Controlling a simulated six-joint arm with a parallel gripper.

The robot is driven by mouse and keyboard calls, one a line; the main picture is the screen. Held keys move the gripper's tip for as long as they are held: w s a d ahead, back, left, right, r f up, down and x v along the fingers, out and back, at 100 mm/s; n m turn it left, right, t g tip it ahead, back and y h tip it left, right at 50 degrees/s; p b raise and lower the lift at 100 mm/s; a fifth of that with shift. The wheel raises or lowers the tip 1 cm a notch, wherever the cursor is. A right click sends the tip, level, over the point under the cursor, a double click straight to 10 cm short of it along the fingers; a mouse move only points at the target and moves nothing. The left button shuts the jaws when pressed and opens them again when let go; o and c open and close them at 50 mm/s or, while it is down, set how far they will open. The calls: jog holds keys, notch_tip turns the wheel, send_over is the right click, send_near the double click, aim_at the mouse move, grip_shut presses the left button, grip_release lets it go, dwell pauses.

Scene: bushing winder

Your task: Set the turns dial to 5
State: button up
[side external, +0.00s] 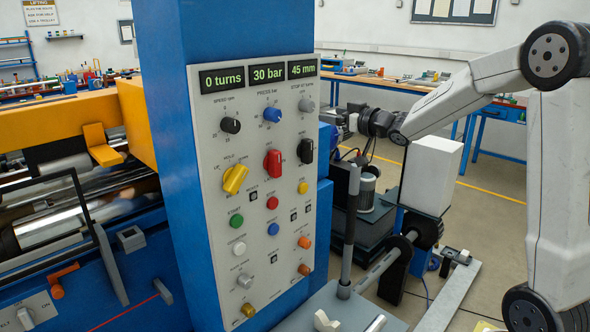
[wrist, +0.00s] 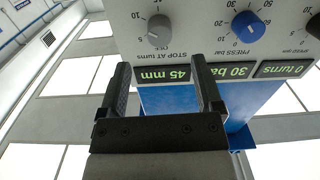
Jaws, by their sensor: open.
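The turns dial, a small grey knob (side external: 306,105) labelled "STOP AT turns", is at the top right of the grey control panel (side external: 215,123), under the "45 mm" display. The same grey knob shows upside down in the wrist view (wrist: 159,29), with numbers and OFF around it. I cannot tell for sure which mark it points to. My gripper (wrist: 160,75) is open and empty, its two fingers apart below the knob in that picture and not around it. In the side view my gripper (side external: 338,119) is just right of the panel, partly hidden.
A blue pressure knob (wrist: 248,27) sits beside the turns dial, with a black speed knob (side external: 230,125) farther along. A black knob (side external: 305,151), red knob (side external: 272,163) and yellow knob (side external: 236,179) stick out lower down. Displays read 0 turns, 30 bar and 45 mm.

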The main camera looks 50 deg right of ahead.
aim_at(312, 107)
jog(key=shift+d+r, duration=0.15)
jog(key=shift+r, duration=0.25)
jog(key=shift+w, duration=0.15)
jog(key=shift+w, duration=3.75)
grip_shut()
